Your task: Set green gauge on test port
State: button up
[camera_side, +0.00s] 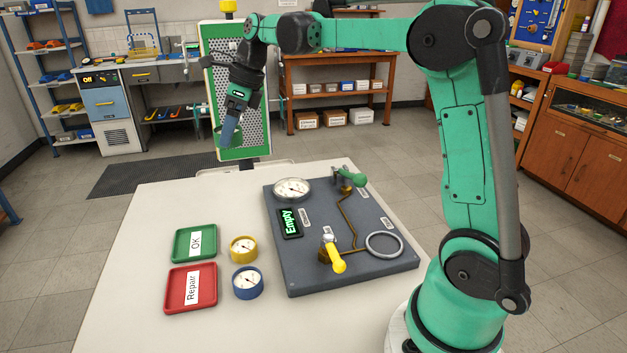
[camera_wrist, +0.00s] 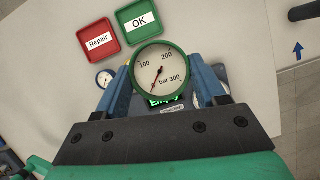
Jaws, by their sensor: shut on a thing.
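The green gauge (camera_wrist: 160,68) is between the blue fingers of my gripper (camera_wrist: 163,88) in the wrist view, its white dial facing the camera. In the side view my gripper (camera_side: 228,138) hangs above and beyond the far left part of the table, well away from the test board, and the gauge is mostly hidden there. The dark grey test board (camera_side: 310,270) lies on the table. It carries a grey ring (camera_side: 384,244) at its right, which looks like the test port and is empty, and a lit "Empty" display (camera_side: 289,222).
The board also bears a white-faced gauge (camera_side: 291,188), a yellow lever (camera_side: 334,256) and a green-handled valve (camera_side: 352,178). Left of it stand a yellow gauge (camera_side: 243,248), a blue gauge (camera_side: 248,283), a green OK tray (camera_side: 181,243) and a red Repair tray (camera_side: 176,297). The table's left side is clear.

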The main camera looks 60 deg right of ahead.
jog(key=s+d+f+m+h, duration=0.1)
jog(key=s+d+m, duration=0.1)
jog(key=s+d, duration=0.35)
jog(key=s+d+f+m, duration=0.1)
jog(key=s+d+f, duration=0.15)
jog(key=s, duration=0.55)
jog(key=s+f+m, duration=0.1)
jog(key=s+f, duration=0.1)
jog(key=s, duration=0.2)
jog(key=s+f+m, duration=0.1)
jog(key=s+f, duration=0.1)
jog(key=s, duration=0.3)
jog(key=s+a+f+m+t+h, duration=0.1)
jog(key=s+f, duration=0.2)
jog(key=s, duration=0.2)
jog(key=shift+s+a, duration=0.1)
jog(key=shift+s, duration=0.15)
jog(key=shift+s+f, duration=0.15)
jog(key=shift+f, duration=0.1)
jog(key=shift+a+f, duration=0.1)
jog(key=shift+f, duration=2.2)
jog(key=o, duration=1.4)
